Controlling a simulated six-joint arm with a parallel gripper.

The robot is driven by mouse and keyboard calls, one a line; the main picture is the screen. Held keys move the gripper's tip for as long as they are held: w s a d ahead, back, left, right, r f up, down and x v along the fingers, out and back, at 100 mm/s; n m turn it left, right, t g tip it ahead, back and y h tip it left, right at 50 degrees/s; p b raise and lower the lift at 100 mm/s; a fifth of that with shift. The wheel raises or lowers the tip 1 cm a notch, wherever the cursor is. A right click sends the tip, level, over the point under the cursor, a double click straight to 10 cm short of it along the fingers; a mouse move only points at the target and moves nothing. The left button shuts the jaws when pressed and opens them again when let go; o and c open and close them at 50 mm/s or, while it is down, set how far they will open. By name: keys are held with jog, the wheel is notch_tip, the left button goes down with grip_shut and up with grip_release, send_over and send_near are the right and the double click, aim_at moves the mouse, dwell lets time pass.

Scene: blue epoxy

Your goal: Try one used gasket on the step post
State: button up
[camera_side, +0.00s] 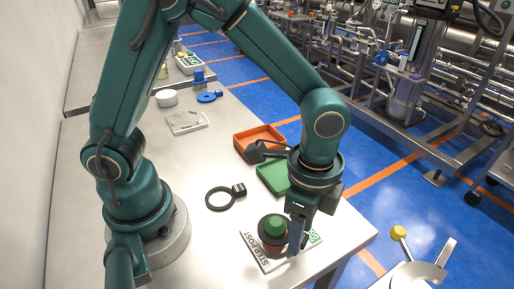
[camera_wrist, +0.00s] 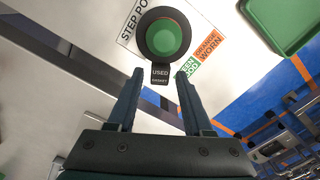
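The step post (camera_side: 275,224) has a green top and stands on a white card marked STEP POST (camera_side: 254,252). A black used gasket (camera_wrist: 160,59) encircles the post, and its labelled tab points toward my gripper. In the wrist view the green top (camera_wrist: 164,38) shows inside the ring. In the side view some orange-brown shows below the ring; its exact seating is hard to tell. My gripper (camera_wrist: 160,74) is open, its fingertips apart on either side of the tab, not closed on it. A second black gasket ring (camera_side: 219,198) with a tab lies on the table.
A green tray (camera_side: 264,186) and an orange tray (camera_side: 240,146) stand behind the post. The card reads green good, orange worn (camera_wrist: 203,54). The table's right edge is close to the card.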

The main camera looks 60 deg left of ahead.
jog(key=shift+r, duration=0.1)
jog(key=shift+r, duration=2.45)
jog(key=shift+r, duration=2.6)
jog(key=s+a+r+n+t, duration=0.1)
jog(key=s+a+n+t, duration=0.4)
jog(key=a+n, duration=0.7)
jog(key=shift+s+r+t, duration=0.3)
jog(key=shift+s+r, duration=0.05)
jog(key=shift+s, duration=0.15)
